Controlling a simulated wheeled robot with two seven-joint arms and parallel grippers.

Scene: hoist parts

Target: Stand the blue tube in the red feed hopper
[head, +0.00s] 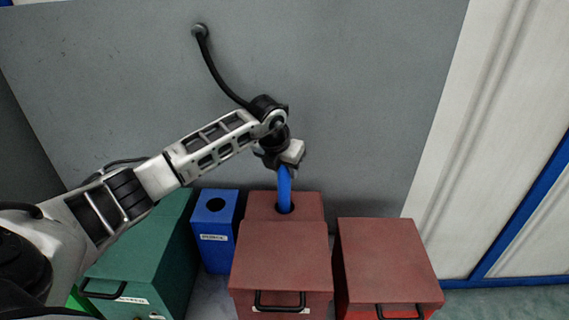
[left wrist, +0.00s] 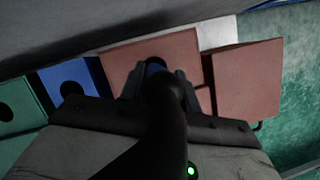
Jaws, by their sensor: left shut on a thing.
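The blue tube (head: 285,190) is upright, with its lower end in the round hole of the red feed hopper (head: 311,204). My left gripper (head: 284,163) is shut on the upper part of the tube, above the hopper. In the left wrist view, a bit of the tube (left wrist: 154,67) shows between the fingers (left wrist: 160,84), in front of the hopper top (left wrist: 122,60). The tube's lower end is hidden inside the hopper, so how deep it sits cannot be told. My right gripper is not in view.
A blue bin with a hole (head: 217,240) stands left of the hopper, and a green box (head: 150,250) further left. A red box with a handle (head: 280,260) is directly in front. Another red box (head: 385,255) stands right. A grey wall (head: 350,90) rises behind.

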